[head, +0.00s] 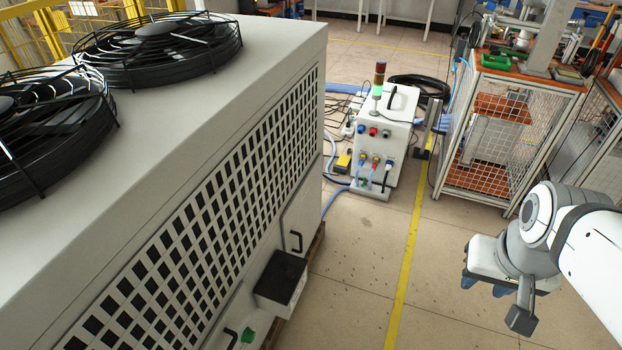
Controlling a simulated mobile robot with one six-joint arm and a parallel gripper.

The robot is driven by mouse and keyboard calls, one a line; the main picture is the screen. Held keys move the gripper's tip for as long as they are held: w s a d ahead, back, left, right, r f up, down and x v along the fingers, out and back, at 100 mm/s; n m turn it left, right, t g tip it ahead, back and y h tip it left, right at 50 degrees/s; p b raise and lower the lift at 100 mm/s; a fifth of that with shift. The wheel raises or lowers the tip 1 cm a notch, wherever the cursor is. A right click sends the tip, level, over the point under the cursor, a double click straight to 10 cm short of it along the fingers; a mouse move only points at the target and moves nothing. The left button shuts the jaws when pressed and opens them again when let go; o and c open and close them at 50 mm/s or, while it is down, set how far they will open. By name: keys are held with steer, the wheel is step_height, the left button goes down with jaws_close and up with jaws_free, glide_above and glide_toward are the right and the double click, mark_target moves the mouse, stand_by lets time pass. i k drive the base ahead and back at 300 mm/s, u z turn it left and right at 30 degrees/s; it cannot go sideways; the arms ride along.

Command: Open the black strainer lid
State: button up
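The black strainer lid (283,272) sits on top of a small pale box (297,291) on the lower side of the large white cabinet, near its right end. The lid looks down on the box. My gripper (484,285) hangs over the floor at the right, well apart from the lid. Its fingers are partly hidden behind its own body, so I cannot tell how far they are apart. I see nothing held in it.
The white cabinet (290,60) with black fans fills the left. A black handle (296,241) and a green knob (248,336) are near the lid. A white machine (384,130) with hoses and a caged workbench (500,130) stand behind. Open floor (360,260) lies between lid and gripper.

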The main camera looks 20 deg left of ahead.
mark_target(281, 277)
steer(key=u, duration=0.3)
steer(key=i, duration=0.7)
steer(key=u, duration=0.25)
steer(key=k, duration=0.9)
steer(key=u, duration=0.2)
steer(key=i, duration=0.9)
steer(key=z, duration=0.05)
